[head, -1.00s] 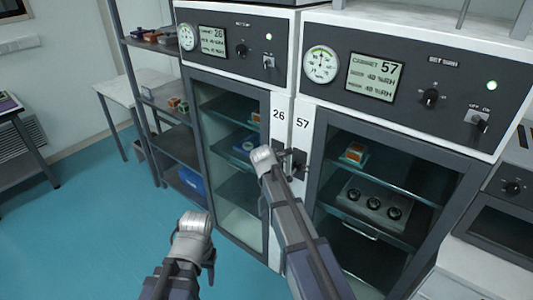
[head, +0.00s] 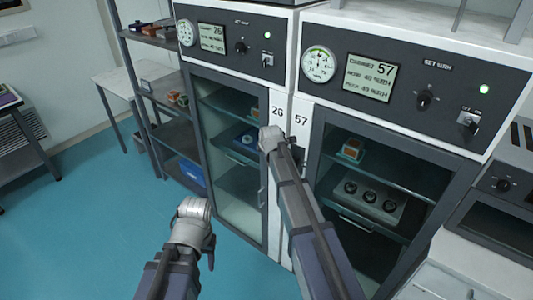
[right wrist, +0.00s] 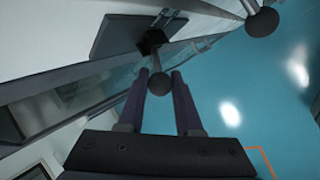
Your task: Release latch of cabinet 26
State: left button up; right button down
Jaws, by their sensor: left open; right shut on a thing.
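Cabinet 26 (head: 232,160) has a glass door in a grey frame, which looks shut. Its number label (head: 277,110) is on the white strip beside the door. My right arm reaches up to this strip and hides the latches in the head view. In the right wrist view, my right gripper (right wrist: 160,78) has its two fingers on either side of a dark round latch knob (right wrist: 160,86). The knob's stem comes from a dark plate (right wrist: 125,22). No cabinet number shows there. My left gripper (head: 207,245) is open and empty, low in front of cabinet 26.
Cabinet 57 (head: 310,170) stands close on the right, with its door shut. A second dark knob (right wrist: 262,21) shows near the held one. A grey shelf rack (head: 170,130) stands left of cabinet 26. The blue floor (head: 90,225) in front is clear.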

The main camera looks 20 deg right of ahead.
jog(key=c, duration=0.6)
grip_release()
jog(key=shift+d, duration=0.1)
jog(key=p+v, duration=0.6)
jog(key=v, duration=0.2)
jog(key=shift+w+f, duration=0.1)
